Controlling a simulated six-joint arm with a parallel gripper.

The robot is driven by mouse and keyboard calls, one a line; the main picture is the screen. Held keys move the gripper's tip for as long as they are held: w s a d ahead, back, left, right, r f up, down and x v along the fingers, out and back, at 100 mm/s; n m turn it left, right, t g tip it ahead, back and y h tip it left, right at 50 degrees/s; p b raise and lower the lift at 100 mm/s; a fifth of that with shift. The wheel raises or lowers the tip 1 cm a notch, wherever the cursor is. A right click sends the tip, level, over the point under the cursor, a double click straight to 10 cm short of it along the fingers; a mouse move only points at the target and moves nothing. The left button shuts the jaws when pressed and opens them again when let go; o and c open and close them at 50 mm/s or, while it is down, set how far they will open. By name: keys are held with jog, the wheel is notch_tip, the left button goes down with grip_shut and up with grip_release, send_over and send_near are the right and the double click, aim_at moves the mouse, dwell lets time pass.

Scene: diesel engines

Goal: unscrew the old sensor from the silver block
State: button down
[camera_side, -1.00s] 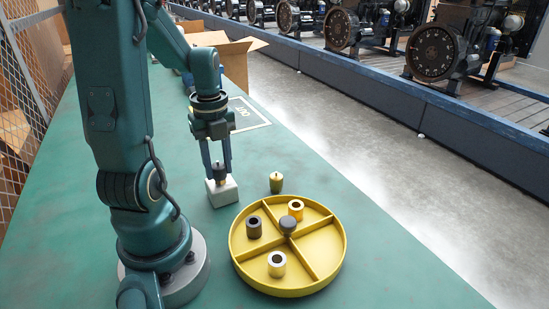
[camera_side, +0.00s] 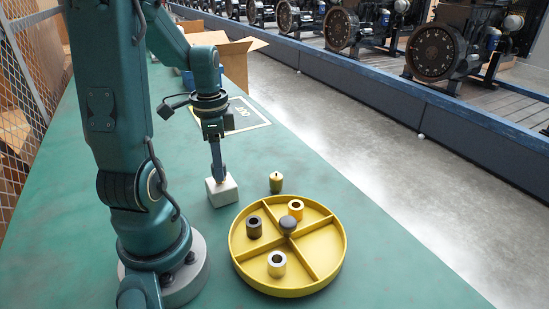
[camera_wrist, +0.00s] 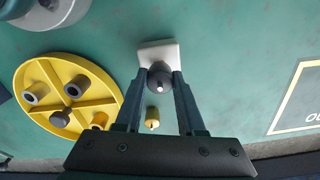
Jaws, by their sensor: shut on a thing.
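The silver block (camera_side: 222,192) sits on the green bench beside my arm's base; it also shows at the top of the wrist view (camera_wrist: 150,52). My gripper (camera_side: 218,178) points straight down over it. In the wrist view my gripper (camera_wrist: 161,79) has its fingertips on both sides of the old sensor (camera_wrist: 159,78), a dark round-topped piece, and is shut on it. The sensor stands at the block's top; its lower end is hidden, so I cannot tell how deep it sits. In the side view a finger mostly hides the sensor.
A brass plug-like part (camera_side: 276,183) stands on the bench right of the block. An outlined "OUT" area (camera_side: 248,118) lies behind.

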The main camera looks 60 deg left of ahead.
jog(key=shift+r, duration=3)
